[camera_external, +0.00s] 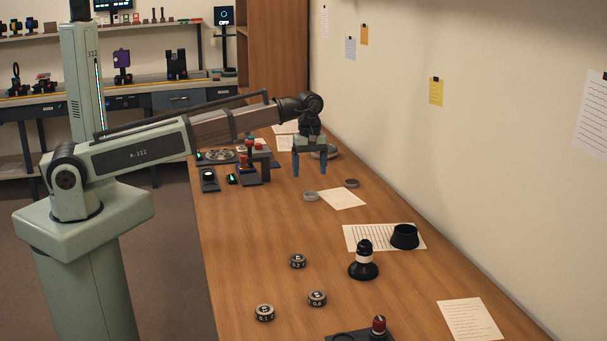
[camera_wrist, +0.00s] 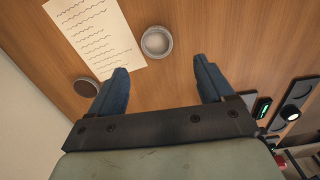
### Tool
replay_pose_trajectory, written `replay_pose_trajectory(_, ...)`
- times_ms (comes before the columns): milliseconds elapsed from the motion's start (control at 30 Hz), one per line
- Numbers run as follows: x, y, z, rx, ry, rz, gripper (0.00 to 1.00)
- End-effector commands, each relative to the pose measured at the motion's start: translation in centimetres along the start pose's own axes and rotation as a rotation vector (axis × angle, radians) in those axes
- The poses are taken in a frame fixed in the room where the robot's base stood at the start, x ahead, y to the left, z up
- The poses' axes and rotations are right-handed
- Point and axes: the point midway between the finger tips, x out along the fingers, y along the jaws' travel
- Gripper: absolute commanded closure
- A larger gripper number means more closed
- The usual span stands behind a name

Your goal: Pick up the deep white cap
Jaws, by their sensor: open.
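The pale grey-white cap (camera_external: 311,197) lies on the wooden bench beside a sheet of paper. In the wrist view the round cap (camera_wrist: 157,42) has a raised rim and a hollow middle. My gripper (camera_external: 309,169) is open and empty above the bench, with its blue fingers pointing down. In the wrist view the cap lies beyond the gap between the fingertips (camera_wrist: 160,68), apart from both. Nothing hides the cap there.
A flat dark cap (camera_wrist: 87,87) lies near the left finger, and the paper (camera_wrist: 95,38) is between the caps. Small devices (camera_external: 209,180) stand at the bench's left edge. A black conical part (camera_external: 363,262) and a black cup (camera_external: 404,237) stand nearer the camera.

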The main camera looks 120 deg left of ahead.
Motion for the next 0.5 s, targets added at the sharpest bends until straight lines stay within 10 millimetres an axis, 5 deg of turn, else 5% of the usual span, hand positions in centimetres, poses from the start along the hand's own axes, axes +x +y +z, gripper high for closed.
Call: replay_pose_trajectory(500,3.1,0.1,0.2,0.001,0.000,-0.002,0.19)
